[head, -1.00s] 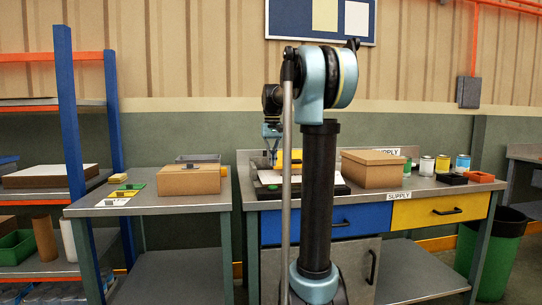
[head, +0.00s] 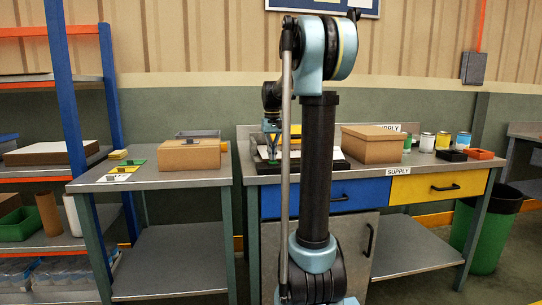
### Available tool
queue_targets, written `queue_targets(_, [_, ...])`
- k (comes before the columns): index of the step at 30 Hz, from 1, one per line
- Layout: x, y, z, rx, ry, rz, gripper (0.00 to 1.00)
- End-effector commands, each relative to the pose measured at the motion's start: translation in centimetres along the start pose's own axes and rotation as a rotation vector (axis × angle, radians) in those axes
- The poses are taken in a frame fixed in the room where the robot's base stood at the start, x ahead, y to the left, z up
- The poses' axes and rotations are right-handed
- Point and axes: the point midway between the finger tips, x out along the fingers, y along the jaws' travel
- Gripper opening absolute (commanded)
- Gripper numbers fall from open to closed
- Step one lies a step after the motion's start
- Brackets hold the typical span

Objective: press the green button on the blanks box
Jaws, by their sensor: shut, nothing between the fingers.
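A low dark box (head: 344,165) with a pale top lies on the right workbench, partly hidden behind my arm. I take it to be the blanks box, but no label on it is readable. A small green spot (head: 273,162) at its front left looks like the button. My gripper (head: 271,151) points down just above this spot. Its fingers are shut and empty. At this size I cannot tell whether the fingertips touch the button.
A closed cardboard box (head: 372,145) stands right of the dark box, with several cans and an orange tray (head: 481,154) beyond. The left table holds another cardboard box (head: 189,155) and coloured cards. A blue-posted shelf (head: 66,90) stands at far left.

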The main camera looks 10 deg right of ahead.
Motion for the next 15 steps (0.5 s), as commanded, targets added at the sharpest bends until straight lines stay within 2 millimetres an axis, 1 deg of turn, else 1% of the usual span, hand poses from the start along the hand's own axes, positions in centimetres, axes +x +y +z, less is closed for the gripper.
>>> queue_targets(4, [0.7,0.0,0.0,0.0,0.0,0.0,0.0])
queue_targets(9, [2.2,0.0,0.0,0.0,-0.004,0.0,0.0])
queue_targets(15, [2.9,0.0,-0.9,0.0,-0.013,0.0,0.0])
